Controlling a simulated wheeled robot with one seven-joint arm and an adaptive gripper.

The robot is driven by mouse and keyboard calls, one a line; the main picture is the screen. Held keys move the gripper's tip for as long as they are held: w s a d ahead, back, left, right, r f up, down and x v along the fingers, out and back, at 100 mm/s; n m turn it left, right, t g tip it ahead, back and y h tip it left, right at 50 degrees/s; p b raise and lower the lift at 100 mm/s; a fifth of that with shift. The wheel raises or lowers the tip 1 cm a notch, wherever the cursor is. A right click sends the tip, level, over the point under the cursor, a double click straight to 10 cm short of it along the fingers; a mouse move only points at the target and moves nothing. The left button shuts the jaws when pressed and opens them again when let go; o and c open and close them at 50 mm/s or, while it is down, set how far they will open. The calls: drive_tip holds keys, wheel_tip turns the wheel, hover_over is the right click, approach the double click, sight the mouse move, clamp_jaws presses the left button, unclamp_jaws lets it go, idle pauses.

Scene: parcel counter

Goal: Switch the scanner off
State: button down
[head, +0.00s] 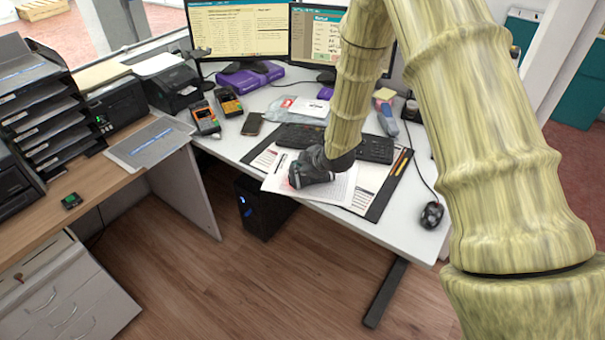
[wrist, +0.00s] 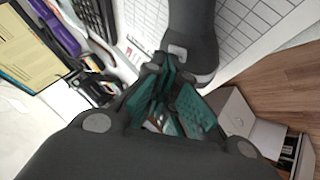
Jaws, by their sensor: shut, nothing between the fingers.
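A dark grey object with a pale grey button, apparently the scanner (wrist: 200,30), shows at the top of the wrist view over a gridded paper sheet. My gripper (wrist: 163,75) is shut and empty, with its fingertips right by the pale button. I cannot tell whether they touch it. In the head view my gripper (head: 318,160) is low over the papers in front of the keyboard. There its dark shape merges with what lies under it, and a faint red glow shows on the paper at its left.
Two handheld devices, one orange (head: 205,117) and one yellow (head: 229,102), lie by a phone (head: 253,124) left of the keyboard (head: 375,148). A mouse (head: 431,215) sits at the desk's right. Two monitors (head: 237,30) stand behind. The near desk edge has open floor below.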

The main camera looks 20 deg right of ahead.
sight(301, 175)
idle(0.3)
drive_tip(key=shift+r+p, duration=0.6)
drive_tip(key=shift+r, duration=0.25)
wheel_tip(301, 175, up, 6)
drive_tip(key=p, duration=0.4)
idle(0.6)
